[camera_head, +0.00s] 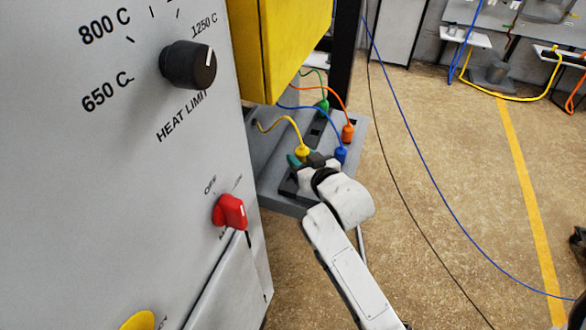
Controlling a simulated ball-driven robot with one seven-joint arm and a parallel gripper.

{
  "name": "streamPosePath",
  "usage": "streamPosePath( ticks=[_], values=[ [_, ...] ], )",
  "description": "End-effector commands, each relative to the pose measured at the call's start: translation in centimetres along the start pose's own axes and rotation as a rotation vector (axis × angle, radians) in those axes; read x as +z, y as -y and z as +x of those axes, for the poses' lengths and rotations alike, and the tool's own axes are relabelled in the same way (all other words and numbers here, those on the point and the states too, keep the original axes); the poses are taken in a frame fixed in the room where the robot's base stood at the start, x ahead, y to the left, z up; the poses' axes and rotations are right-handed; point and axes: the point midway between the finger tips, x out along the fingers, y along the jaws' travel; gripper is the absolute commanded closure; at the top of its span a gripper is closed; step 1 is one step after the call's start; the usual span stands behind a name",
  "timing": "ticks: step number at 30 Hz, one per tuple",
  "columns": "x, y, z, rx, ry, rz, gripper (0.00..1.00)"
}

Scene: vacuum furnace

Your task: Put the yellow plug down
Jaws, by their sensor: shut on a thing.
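The yellow plug (303,151) stands near the left front of a grey shelf, with its yellow cable rising to the left. My gripper (305,161) is at the plug and shut on it. The gripper's body and wrist cover the plug's lower part, so I cannot tell whether it touches the surface below. A dark socket strip (288,186) lies on the shelf under and beside my gripper. A blue plug (341,154) stands just right of the gripper.
An orange plug (347,132) and a green plug (323,105) stand farther back on the grey shelf (275,203). The grey furnace panel (130,190) with a black knob (188,64) and red switch (230,211) fills the left. A yellow box (282,45) overhangs the shelf. Open floor lies right.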

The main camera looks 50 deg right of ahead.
Motion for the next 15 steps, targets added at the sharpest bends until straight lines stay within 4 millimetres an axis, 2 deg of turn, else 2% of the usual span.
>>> streamPosePath(
  ticks=[4,11,15],
  values=[
    [1.4,0.7,2.0,0.001,-0.001,-0.001,0.88],
    [2.4,1.3,3.3,0.001,0.0,-0.001,0.88],
    [4.2,1.3,3.9,0.002,0.002,0.0,0.88]
  ],
)
